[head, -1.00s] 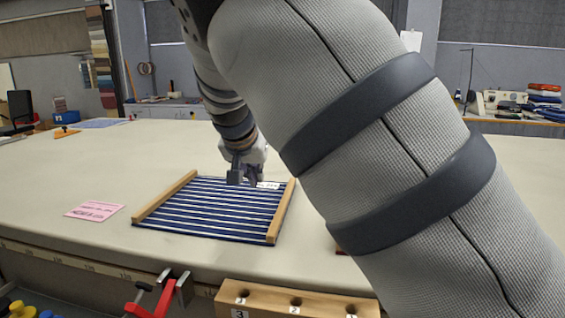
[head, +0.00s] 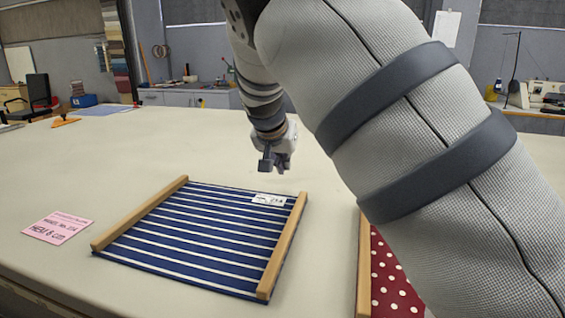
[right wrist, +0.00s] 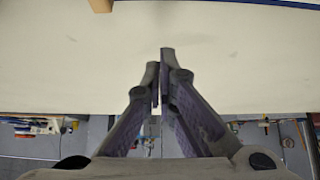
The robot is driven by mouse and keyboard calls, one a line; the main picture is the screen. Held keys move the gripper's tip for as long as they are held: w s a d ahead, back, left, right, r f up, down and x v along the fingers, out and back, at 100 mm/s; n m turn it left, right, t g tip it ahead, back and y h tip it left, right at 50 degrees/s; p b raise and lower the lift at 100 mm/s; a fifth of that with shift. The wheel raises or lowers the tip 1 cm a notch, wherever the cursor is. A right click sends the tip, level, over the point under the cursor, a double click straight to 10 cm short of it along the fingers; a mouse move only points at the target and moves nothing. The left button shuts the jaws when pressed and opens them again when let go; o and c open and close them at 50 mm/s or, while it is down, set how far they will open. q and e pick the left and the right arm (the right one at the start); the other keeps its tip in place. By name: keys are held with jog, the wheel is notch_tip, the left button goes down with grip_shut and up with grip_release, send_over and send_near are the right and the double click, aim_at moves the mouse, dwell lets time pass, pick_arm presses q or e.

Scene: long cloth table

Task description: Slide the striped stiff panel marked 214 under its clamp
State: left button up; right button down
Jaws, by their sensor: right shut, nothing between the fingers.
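The striped panel (head: 200,238) is dark blue with white stripes and lies flat on the table. A wooden bar runs along its left side (head: 142,213) and another along its right side (head: 283,247). A white label (head: 269,199) at its far right corner reads 214, though the print is small. My right gripper (head: 277,170) is just beyond the panel's far edge, apart from it and empty. In the right wrist view its fingers (right wrist: 161,58) are shut together over bare table. No clamp shows now. My left gripper is out of view.
A pink card (head: 57,227) lies left of the panel. A red white-dotted panel (head: 395,280) with a wooden bar lies to the right, partly behind my right arm. The pale table (head: 130,150) is clear beyond the panel. An orange object (head: 66,122) lies far left.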

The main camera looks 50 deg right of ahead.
jog(key=x, duration=0.6)
jog(key=shift+d+f+b, duration=0.1)
jog(key=shift+f+b, duration=0.2)
jog(key=shift+b, duration=0.05)
jog(key=a, duration=0.1)
jog(key=s+a, duration=0.1)
jog(key=a+p, duration=0.1)
jog(key=shift+s+r, duration=0.25)
jog(key=shift+r, duration=0.1)
jog(key=shift+s+a+f, duration=0.15)
jog(key=shift+a, duration=0.1)
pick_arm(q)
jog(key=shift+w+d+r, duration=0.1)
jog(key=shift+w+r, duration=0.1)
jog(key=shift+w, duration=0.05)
pick_arm(e)
jog(key=shift+f, duration=0.1)
